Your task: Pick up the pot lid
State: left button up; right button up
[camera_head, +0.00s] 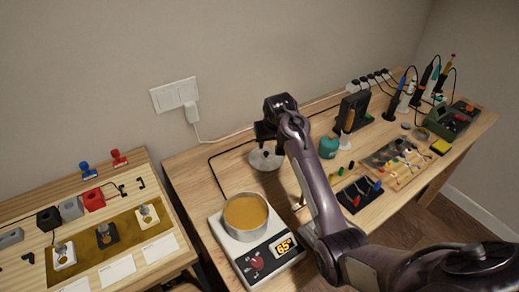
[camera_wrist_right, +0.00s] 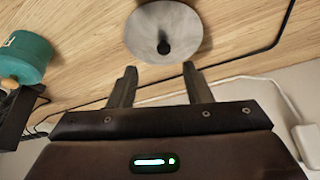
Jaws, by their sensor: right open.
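The pot lid (camera_head: 266,157) is a round grey metal disc with a black knob, lying on the wooden workbench behind the pot. In the right wrist view the lid (camera_wrist_right: 184,32) is at the top centre, just beyond my fingertips, with its knob near the middle. My right gripper (camera_wrist_right: 159,76) is open and empty, its two fingers apart and not touching the lid. In the head view my right gripper (camera_head: 266,138) is above the lid and partly covers it. My left gripper is not in view.
A pot (camera_head: 246,212) of amber contents sits on a white heater (camera_head: 226,243) reading 65°. A teal bottle (camera_head: 328,147) stands right of the lid. A black cable (camera_wrist_right: 262,52) runs beside the lid. Tools crowd the bench's right; a second table (camera_head: 150,184) stands left.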

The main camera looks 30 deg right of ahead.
aim_at(266, 152)
jog(key=shift+w+f, duration=0.4)
jog(key=shift+f, duration=0.25)
jog(key=shift+w+f, duration=0.1)
jog(key=shift+f, duration=0.5)
jog(key=x, duration=0.3)
jog(key=shift+w+a+f, duration=0.15)
jog(key=shift+w+f, duration=0.15)
jog(key=shift+w, duration=0.05)
jog(key=shift+w+f, duration=0.15)
jog(key=shift+f, duration=0.3)
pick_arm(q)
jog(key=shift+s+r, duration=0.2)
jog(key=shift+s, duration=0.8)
pick_arm(e)
grip_shut()
